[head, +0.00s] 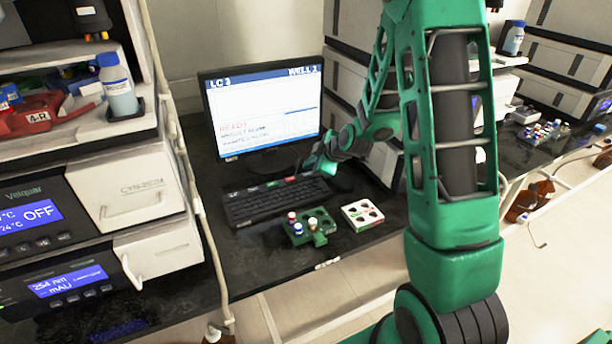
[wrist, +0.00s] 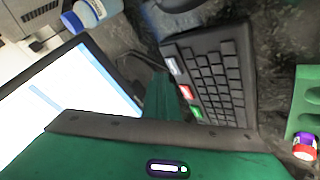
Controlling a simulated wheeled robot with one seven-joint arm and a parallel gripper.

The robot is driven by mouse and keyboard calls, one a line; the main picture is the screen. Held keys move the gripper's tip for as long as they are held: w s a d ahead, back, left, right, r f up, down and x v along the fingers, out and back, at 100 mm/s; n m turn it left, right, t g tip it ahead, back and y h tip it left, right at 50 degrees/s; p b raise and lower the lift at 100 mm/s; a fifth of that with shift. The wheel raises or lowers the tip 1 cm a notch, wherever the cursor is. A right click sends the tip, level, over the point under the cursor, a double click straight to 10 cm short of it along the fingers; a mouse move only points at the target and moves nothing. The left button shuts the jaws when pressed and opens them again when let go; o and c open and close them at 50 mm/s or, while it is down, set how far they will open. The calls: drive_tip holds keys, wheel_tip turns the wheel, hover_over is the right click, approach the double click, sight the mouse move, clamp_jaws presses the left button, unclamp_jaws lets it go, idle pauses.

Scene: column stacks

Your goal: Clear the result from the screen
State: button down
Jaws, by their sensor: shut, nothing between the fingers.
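The monitor screen (head: 262,108) is lit, headed "LC 3" and "WELL 1", with red "READY" and smaller unclear lines below. Part of it shows in the wrist view (wrist: 75,100). The black keyboard (head: 270,203) lies in front of the monitor. In the wrist view the keyboard (wrist: 218,75) has a white key (wrist: 173,66), a red key (wrist: 184,92) and a green key (wrist: 196,112) along one edge. My gripper (head: 327,168) is shut and empty near the keyboard's far right corner. In the wrist view its fingertips (wrist: 159,82) appear beside the coloured keys; contact cannot be told.
A green rack (head: 311,228) with capped vials and a white block (head: 362,215) stand right of the keyboard's front. Instruments with a bottle (head: 118,88) stand at left. The dark bench (head: 262,262) is clear in front.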

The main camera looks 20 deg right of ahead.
wheel_tip(320, 180, up, 5)
drive_tip(key=shift+f, duration=0.1)
idle(0.4)
idle(0.7)
drive_tip(key=s+d+r+m+g, duration=0.1)
drive_tip(key=s+r+m+g, duration=0.2)
drive_tip(key=s, duration=1.1)
drive_tip(key=s+d+r+m+g+h, duration=0.1)
drive_tip(key=s+d+r+m+g, duration=0.1)
drive_tip(key=s+m, duration=0.7)
drive_tip(key=s+d+r+m+g, duration=0.2)
drive_tip(key=s+r+m+g, duration=0.1)
drive_tip(key=s, duration=1.6)
drive_tip(key=m+g, duration=0.1)
drive_tip(key=m, duration=0.1)
drive_tip(key=shift+s+r+m+h, duration=0.15)
drive_tip(key=shift+r+m+h, duration=0.25)
